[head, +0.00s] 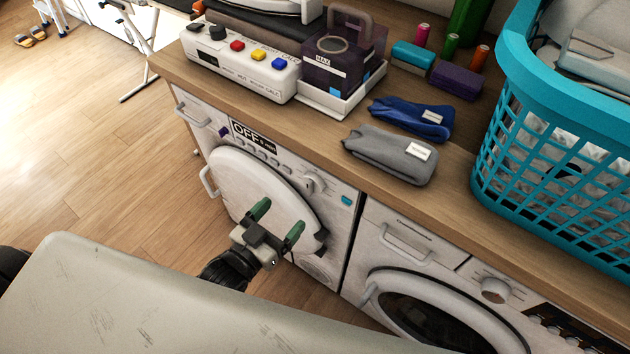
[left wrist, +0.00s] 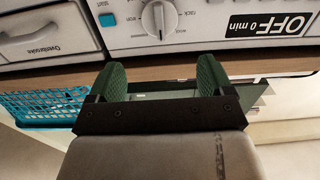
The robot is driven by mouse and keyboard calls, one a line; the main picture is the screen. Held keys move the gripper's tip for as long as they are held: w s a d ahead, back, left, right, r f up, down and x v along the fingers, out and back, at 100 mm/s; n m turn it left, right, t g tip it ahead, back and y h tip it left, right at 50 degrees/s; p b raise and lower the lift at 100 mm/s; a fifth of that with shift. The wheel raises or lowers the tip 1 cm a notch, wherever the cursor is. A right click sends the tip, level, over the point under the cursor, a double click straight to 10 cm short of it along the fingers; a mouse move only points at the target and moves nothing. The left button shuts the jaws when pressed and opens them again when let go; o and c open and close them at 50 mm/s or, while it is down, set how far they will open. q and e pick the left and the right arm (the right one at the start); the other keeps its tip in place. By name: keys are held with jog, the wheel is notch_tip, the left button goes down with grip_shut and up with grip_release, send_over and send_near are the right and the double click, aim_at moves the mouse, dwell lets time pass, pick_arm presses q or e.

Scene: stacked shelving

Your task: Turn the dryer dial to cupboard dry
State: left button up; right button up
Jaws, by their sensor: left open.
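The white dryer (head: 270,160) stands under the counter at the left, with a solid round white door. Its round light-grey dial (head: 313,183) sits on the panel right of the display reading OFF (head: 252,136). In the left wrist view the dial (left wrist: 158,18) lies at the top, beyond and between my fingertips, with small labels such as "start" around it, and the display (left wrist: 268,25) reads "OFF 0 min". My left gripper (head: 280,214) is open and empty in front of the door, below the dial and apart from it. My right gripper is not in view.
A second machine (head: 398,240) with a dark glass door and its own knob (head: 495,290) stands to the right. The counter above holds a teal basket (head: 545,200), a grey pouch (head: 390,155), a blue pouch (head: 410,117) and a white button box (head: 240,66). The wooden floor at left is open.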

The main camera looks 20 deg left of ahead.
aim_at(308, 187)
pick_arm(q)
jog(key=x, duration=1)
jog(key=shift+f, duration=0.1)
jog(key=c, duration=0.9)
